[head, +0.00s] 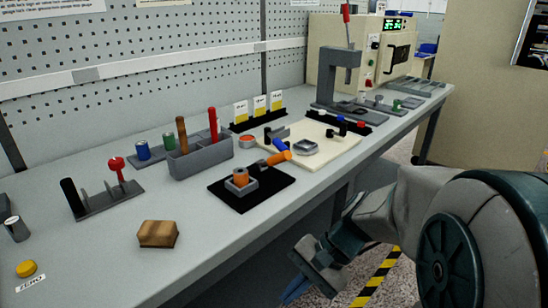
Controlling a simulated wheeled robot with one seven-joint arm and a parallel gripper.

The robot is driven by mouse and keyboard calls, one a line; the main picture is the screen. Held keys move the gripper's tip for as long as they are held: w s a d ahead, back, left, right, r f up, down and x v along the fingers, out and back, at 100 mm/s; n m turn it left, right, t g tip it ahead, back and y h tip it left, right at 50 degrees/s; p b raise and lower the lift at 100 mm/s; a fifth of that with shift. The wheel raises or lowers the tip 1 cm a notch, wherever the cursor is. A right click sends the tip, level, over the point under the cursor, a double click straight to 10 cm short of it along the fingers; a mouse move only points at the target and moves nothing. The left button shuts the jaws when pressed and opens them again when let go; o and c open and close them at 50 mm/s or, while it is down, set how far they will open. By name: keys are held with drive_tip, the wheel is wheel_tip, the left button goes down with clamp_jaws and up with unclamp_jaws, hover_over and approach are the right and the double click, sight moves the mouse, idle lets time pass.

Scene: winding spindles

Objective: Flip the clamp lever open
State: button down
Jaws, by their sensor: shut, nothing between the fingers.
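A small grey clamp block (241,188) stands on a black mat (265,194) near the bench's front edge. A copper-coloured cylinder (240,177) sits in it. My gripper (292,291) hangs below and in front of the bench, at the bottom of the view, well away from the lever. Its fingers are shut and empty.
A brown wooden block (158,234) lies left of the mat. A grey bin with upright handles (200,154) stands behind it. A cream board (322,157) with small parts lies to the right, before a grey press (338,75). Bare bench surrounds the mat's left and front.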

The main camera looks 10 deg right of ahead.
drive_tip(key=w+r+m+t+y, duration=0.2)
drive_tip(key=w+m+y, duration=0.2)
drive_tip(key=w+m, duration=0.1)
drive_tip(key=m+t+y+p, duration=0.1)
drive_tip(key=m+t+y, duration=0.1)
drive_tip(key=m+t, duration=1.05)
approach(303, 190)
drive_tip(key=r, duration=0.2)
drive_tip(key=shift+a+n+t, duration=0.15)
drive_tip(key=shift+n+t, duration=0.1)
drive_tip(key=shift+n, duration=0.1)
drive_tip(key=x, duration=0.9)
drive_tip(key=shift+w+a, duration=0.2)
drive_tip(key=shift+a, duration=0.1)
drive_tip(key=a+r, duration=0.1)
drive_tip(key=w+r, duration=0.1)
drive_tip(key=shift+w+a+r+p, duration=0.2)
drive_tip(key=shift+a+r+p, duration=0.1)
drive_tip(key=shift+a, duration=0.1)
drive_tip(key=shift+w+a+r, duration=0.2)
drive_tip(key=shift+a+r, duration=0.05)
drive_tip(key=shift+r, duration=0.05)
